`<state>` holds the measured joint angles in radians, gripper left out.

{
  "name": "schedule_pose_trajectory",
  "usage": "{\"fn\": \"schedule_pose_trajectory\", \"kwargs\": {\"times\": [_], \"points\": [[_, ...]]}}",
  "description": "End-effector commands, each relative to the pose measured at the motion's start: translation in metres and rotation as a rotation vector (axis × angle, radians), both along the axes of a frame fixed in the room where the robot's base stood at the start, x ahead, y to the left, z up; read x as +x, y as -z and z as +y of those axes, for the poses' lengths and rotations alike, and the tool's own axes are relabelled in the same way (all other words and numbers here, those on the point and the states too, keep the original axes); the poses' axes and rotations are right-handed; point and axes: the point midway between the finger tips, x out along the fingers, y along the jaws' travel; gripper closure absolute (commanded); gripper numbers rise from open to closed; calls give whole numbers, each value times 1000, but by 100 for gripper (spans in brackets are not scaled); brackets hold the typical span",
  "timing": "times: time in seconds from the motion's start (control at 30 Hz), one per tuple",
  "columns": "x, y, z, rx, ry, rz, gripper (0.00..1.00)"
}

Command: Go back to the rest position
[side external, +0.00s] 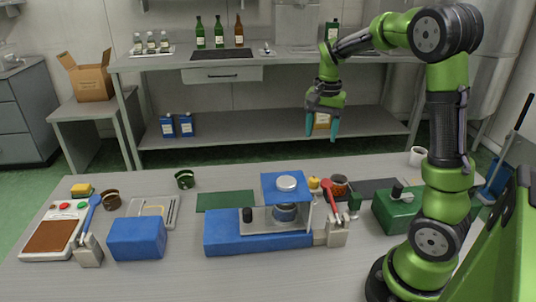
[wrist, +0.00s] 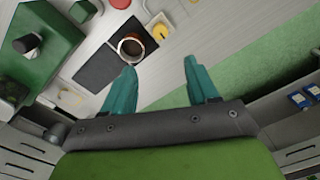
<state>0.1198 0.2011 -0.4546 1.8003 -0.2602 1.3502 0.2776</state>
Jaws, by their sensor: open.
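My gripper (side external: 322,124) hangs in the air above the back part of the work table (side external: 180,275), with its teal fingers pointing down. In the wrist view my gripper (wrist: 163,88) has its two fingers spread wide, with nothing between them. It is open and empty, and apart from every object on the table.
Below stand a blue machine (side external: 262,240) with a silver lid, a brown-filled cup (side external: 339,186) and a green box (side external: 397,208). A blue box (side external: 137,238) and a control tray (side external: 55,232) lie left. A grey bench (side external: 240,62) with bottles stands behind. The air around the gripper is clear.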

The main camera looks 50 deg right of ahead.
Motion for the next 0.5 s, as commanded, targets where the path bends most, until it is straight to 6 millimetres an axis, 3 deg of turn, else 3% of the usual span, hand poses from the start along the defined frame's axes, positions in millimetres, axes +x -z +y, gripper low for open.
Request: {"fn": "schedule_pose_trajectory", "kwargs": {"times": [0.17,0.5], "points": [[0,-11,0,0,0,0,41],[0,-12,0,-3,-9,-2,41]]}}
